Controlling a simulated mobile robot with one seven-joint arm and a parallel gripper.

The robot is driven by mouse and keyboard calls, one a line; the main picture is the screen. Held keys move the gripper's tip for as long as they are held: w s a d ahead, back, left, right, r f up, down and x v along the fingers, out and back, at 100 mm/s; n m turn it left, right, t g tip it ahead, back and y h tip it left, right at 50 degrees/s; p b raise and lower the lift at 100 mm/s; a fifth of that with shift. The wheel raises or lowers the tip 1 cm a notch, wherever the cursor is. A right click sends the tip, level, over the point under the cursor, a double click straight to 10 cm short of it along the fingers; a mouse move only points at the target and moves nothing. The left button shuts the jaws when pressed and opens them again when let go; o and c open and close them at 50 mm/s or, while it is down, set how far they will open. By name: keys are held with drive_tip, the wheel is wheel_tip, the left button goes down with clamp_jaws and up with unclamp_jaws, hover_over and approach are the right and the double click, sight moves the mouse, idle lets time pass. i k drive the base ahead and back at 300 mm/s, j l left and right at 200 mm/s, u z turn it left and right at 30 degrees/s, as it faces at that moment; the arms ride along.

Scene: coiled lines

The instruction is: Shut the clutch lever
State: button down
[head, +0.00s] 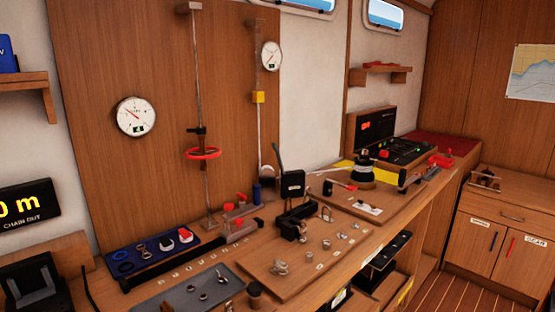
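No part is labelled as the clutch lever, so I cannot tell for sure which one it is. A black clutch-like fitting (291,226) with an arm across its top stands on a wooden board (310,257) at mid bench. Whether its arm is up or down is too small to tell. A red-tipped lever (328,188) lies behind it to the right. Several small red-topped parts (240,199) sit further left. My gripper is not in view.
A black boxy device (292,184) stands upright behind the fitting. Metal shackle-like pieces (280,267) stand on the board. A blue tray (150,252) with rings lies left. A vertical rod with a red wheel (203,153) rises behind. A drum (364,170) stands right. Floor (450,290) shows clear at lower right.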

sight(275, 147)
drive_tip(key=k+j, duration=0.1)
drive_tip(key=i+l, duration=0.15)
drive_tip(key=l, duration=0.25)
drive_tip(key=i+l, duration=0.1)
drive_tip(key=l, duration=0.25)
drive_tip(key=i+l, duration=0.15)
drive_tip(key=l, duration=0.2)
drive_tip(key=i+l, duration=0.15)
drive_tip(key=l, duration=0.25)
drive_tip(key=i+l, duration=0.15)
drive_tip(key=l, duration=0.25)
drive_tip(key=i+l, duration=0.1)
drive_tip(key=l, duration=0.25)
drive_tip(key=u, duration=1.35)
